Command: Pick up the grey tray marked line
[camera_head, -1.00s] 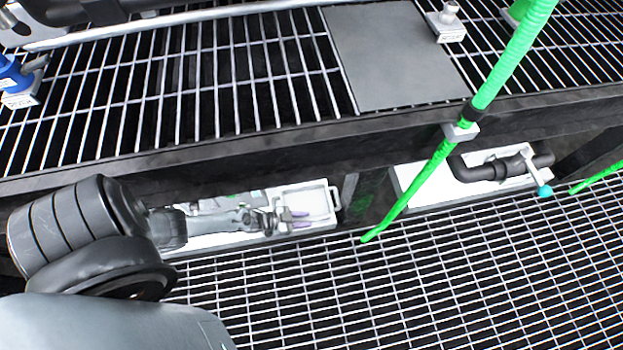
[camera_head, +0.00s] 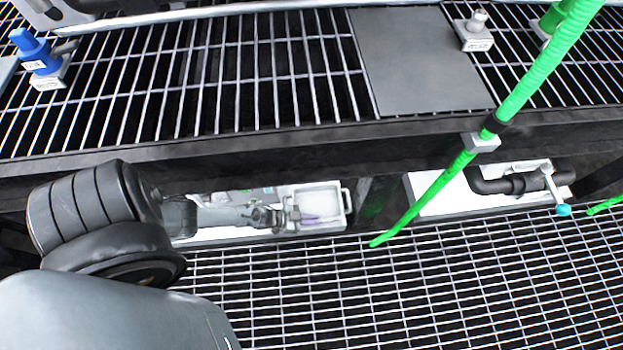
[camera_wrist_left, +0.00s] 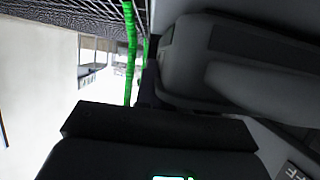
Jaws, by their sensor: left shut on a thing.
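The pale grey tray (camera_head: 331,200) with a handle at its right end sits on the low white shelf under the bench in the head view. No marking on it is readable. My left gripper (camera_head: 298,217) reaches in from the left at the tray's left end and is shut on the tray, though the contact is small and partly hidden. In the left wrist view, dark gripper parts fill the foreground and the grip itself is not clear. My right gripper is in neither view.
The dark bench edge (camera_head: 240,157) runs just above the tray. A green hose (camera_head: 425,194) hangs right of it. A white panel with a dark pipe (camera_head: 490,184) lies further right. Floor grating (camera_head: 330,290) in front is clear.

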